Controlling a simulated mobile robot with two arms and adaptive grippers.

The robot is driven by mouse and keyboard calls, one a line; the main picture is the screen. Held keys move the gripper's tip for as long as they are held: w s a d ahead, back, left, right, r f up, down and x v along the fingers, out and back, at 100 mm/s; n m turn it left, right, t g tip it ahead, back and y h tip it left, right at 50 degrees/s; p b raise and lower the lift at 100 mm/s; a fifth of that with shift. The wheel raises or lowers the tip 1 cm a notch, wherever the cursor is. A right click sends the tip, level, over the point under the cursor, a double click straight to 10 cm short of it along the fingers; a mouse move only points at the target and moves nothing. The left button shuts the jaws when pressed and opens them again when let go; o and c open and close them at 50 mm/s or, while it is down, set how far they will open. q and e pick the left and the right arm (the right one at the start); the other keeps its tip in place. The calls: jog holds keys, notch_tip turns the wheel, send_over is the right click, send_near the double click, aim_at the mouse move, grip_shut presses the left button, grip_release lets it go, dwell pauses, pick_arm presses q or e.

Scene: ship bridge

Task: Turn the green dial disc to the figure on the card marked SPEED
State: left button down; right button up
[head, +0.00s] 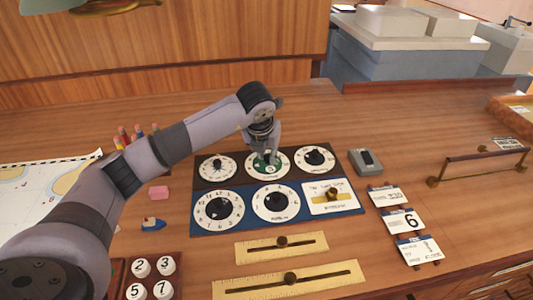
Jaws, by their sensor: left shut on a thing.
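The green dial disc (258,163) is the middle one in the back row of the dark panel, inside a white ring. My left gripper (268,154) reaches down onto it from behind and is shut on it; the fingers hide part of the disc and its pointer. A column of cards lies to the right of the panel. The middle card (404,221) shows a large 6; the back card (386,196) and front card (418,250) are too small to read surely. I cannot tell which card is marked SPEED. My right gripper is not in view.
White dials with black knobs (217,167) (314,158) flank the green disc. The blue panel (248,221) in front holds two larger dials and a brass lever plate. Brass slider rules (282,246) lie nearer. A grey switch box (366,161) stands right; a chart (35,198) lies left.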

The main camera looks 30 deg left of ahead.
pick_arm(q)
jog(key=shift+r, duration=0.1)
jog(key=c, duration=1.4)
grip_release()
jog(key=shift+c, duration=0.2)
jog(key=v, duration=1.2)
